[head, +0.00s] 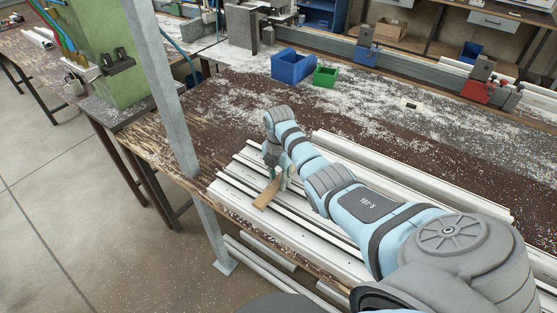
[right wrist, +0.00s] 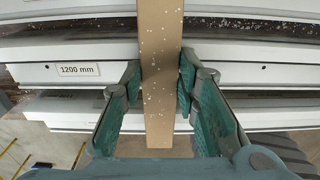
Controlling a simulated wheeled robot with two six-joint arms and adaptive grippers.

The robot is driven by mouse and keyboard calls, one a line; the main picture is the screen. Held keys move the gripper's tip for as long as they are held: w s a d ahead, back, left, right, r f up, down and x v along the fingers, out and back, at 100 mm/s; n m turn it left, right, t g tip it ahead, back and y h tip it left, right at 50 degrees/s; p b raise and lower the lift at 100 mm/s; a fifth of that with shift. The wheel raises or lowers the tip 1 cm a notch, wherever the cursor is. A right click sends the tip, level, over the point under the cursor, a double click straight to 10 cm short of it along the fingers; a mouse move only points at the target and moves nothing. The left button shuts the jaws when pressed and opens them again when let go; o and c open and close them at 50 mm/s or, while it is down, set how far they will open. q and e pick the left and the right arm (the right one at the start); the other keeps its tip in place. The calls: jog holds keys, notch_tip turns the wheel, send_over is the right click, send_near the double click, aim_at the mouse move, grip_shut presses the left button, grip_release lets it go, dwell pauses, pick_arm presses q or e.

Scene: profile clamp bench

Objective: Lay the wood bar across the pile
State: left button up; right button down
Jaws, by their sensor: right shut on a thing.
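The wood bar (head: 266,197) is a short, flat tan strip with pale flecks. My right gripper (head: 278,178) is shut on it, one finger on each side, and points down over the pile. The pile (head: 306,235) is several long white profiles lying side by side on the bench. In the right wrist view the bar (right wrist: 160,115) runs between the fingers, crosswise over the profiles (right wrist: 250,74). Its far end is outside that view. I cannot tell whether the bar touches the pile. My left gripper is not in view.
A grey upright post (head: 168,90) stands left of the pile. A blue bin (head: 292,67) and a green bin (head: 325,76) sit at the back of the bench (head: 420,165). A red clamp (head: 478,90) is at the back right. The bench behind the pile is mostly clear.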

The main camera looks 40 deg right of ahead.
aim_at(279, 180)
jog(key=shift+f, duration=0.15)
jog(key=c, duration=1.2)
grip_release()
jog(key=shift+r, duration=0.45)
notch_tip(279, 180, up, 12)
jog(key=shift+f+p, duration=0.2)
jog(key=shift+p, duration=0.75)
